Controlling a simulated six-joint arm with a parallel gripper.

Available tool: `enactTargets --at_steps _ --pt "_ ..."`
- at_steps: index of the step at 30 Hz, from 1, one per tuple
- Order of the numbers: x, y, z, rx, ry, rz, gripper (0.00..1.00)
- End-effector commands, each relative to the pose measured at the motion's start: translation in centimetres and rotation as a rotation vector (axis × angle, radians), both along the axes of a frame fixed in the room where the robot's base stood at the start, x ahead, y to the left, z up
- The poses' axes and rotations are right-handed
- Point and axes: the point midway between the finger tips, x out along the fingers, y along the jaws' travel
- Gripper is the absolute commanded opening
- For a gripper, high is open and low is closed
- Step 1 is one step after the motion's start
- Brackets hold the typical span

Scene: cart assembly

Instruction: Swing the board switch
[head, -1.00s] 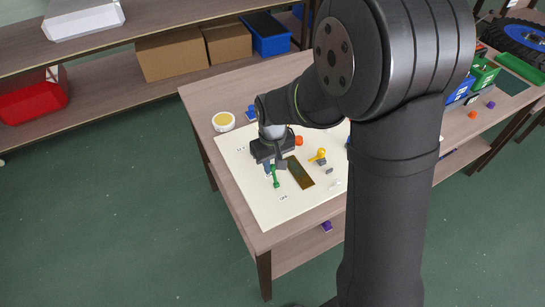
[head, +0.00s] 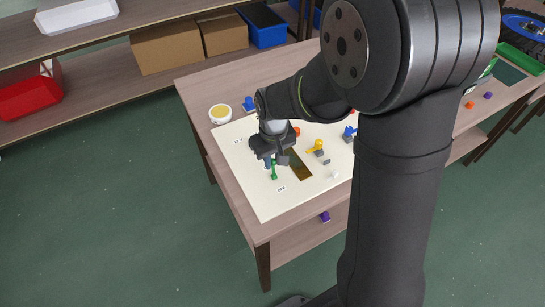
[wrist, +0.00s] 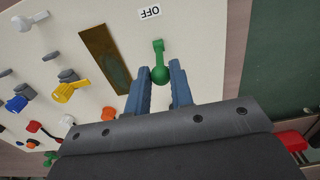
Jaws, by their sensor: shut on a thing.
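The board switch is a green lever (wrist: 160,72) with a round base end, on a cream board (head: 235,170). In the wrist view it points up toward a white label (wrist: 150,13) reading OFF. My gripper (wrist: 161,78) has its two blue-grey fingers on either side of the lever's round end, shut on it. In the head view the green lever (head: 274,173) shows below my gripper (head: 276,160), its upper part hidden by the fingers. A second label (head: 239,141) lies at the far side of the board; its text is too small to read.
A brown-gold plate (wrist: 103,55) lies beside the lever. A yellow switch (wrist: 68,91), blue (wrist: 17,103), orange and white parts sit farther along the board. A bowl with yellow contents (head: 220,113) stands at the table's back left. The board's near-left area is clear.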

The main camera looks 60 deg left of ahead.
Motion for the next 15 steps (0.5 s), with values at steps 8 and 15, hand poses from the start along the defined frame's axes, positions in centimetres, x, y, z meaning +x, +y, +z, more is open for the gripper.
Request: enactTargets --at_steps 8,15 --pt "0.0 -1.7 0.0 -0.005 0.000 0.000 0.08" --pt "0.0 -1.8 0.0 -0.005 0.000 0.000 0.08"
